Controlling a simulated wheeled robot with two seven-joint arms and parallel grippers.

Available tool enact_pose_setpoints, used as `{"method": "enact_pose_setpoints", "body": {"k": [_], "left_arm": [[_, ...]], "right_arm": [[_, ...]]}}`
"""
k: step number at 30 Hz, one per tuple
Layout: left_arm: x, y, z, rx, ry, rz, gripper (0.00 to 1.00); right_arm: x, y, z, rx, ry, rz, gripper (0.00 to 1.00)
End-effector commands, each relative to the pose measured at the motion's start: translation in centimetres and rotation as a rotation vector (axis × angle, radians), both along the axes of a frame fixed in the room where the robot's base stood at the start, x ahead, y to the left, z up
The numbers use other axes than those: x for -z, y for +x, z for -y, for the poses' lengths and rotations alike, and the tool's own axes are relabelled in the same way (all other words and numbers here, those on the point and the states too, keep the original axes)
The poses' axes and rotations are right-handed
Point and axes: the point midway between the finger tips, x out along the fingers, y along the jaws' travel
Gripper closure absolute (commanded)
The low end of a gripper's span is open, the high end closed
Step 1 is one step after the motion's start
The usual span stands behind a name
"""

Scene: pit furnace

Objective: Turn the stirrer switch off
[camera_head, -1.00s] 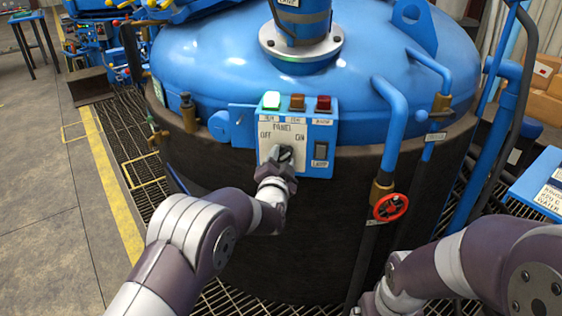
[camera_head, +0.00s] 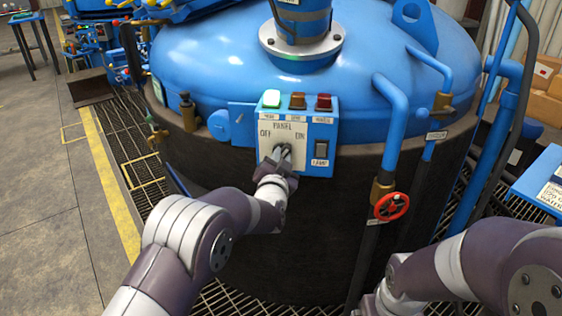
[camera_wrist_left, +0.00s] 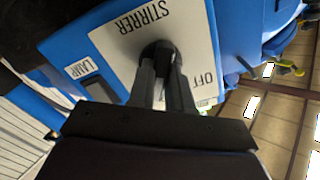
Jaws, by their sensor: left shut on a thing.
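The stirrer switch is a dark rotary knob (camera_wrist_left: 158,50) on a white plate marked STIRRER and OFF in the left wrist view. In the head view the plate (camera_head: 268,131) sits on a blue control box (camera_head: 328,130), with OFF at left and ON at right. My left gripper (camera_head: 282,152) is at the plate, and its two fingers (camera_wrist_left: 166,82) are closed around the knob. The fingers hide much of the knob, so its exact pointing is hard to read. My right arm shows at lower right, but its gripper is out of view.
A dark lamp rocker (camera_head: 321,149) is right of the plate. The box is on the blue-lidded furnace (camera_head: 200,60). A red valve wheel (camera_head: 391,207) and blue pipes stand to the right.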

Motion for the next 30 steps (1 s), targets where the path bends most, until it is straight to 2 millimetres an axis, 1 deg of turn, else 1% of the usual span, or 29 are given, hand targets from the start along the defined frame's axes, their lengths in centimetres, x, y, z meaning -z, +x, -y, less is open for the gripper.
{"method": "enact_pose_setpoints", "body": {"k": [1,17,30], "left_arm": [[0.3,0.0,0.0,0.000,-0.037,-0.005,1.00],[0.4,0.0,-0.2,0.000,-0.535,-0.077,1.00],[0.5,0.0,-0.3,0.001,-0.948,-0.133,1.00]], "right_arm": [[0.5,0.0,0.0,0.000,0.000,0.000,0.09],[3.7,0.0,0.0,0.000,0.000,0.000,0.09],[7.0,0.0,0.0,0.000,0.000,0.000,0.09]]}}
